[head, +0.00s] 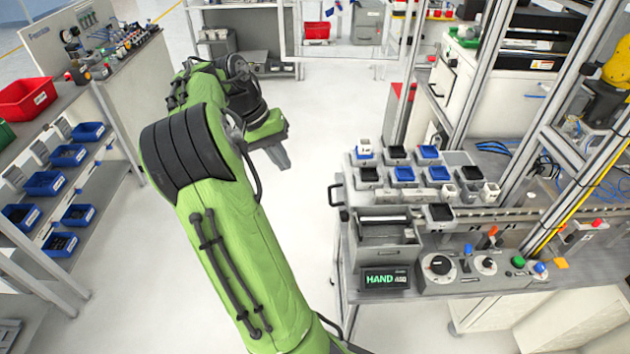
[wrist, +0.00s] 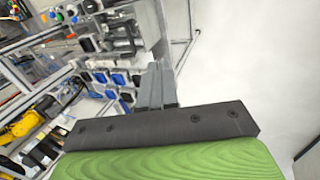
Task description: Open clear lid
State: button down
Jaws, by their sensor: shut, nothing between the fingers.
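My gripper (head: 279,156) hangs over the open floor to the left of the workbench in the head view, well apart from the bench and everything on it. In the wrist view its grey fingers (wrist: 157,85) are together with nothing between them. I cannot clearly make out a clear lid in either view. A grey box (head: 388,236) with a dark slot and a pale panel on top stands at the left end of the bench; whether that panel is a clear lid I cannot tell.
Several small boxes with blue or black tops (head: 405,173) stand on the bench behind the grey box. A HAND display (head: 386,279) and a knob panel (head: 462,270) are in front. Metal posts rise at right. Blue bins (head: 68,155) sit on left shelves. The floor between is free.

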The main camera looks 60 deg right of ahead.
jog(key=s+d+f+b, duration=0.3)
jog(key=s+f, duration=0.4)
jog(key=f, duration=0.2)
jog(key=shift+s, duration=0.15)
jog(key=shift+t+y, duration=0.3)
jog(key=shift+t, duration=0.3)
jog(key=s, duration=0.1)
jog(key=s+d+r, duration=0.1)
jog(key=s, duration=0.1)
jog(key=shift+s+d+r+p, duration=0.2)
jog(key=shift+d+r+p, duration=0.15)
jog(key=shift+d, duration=0.05)
jog(key=shift+w, duration=0.1)
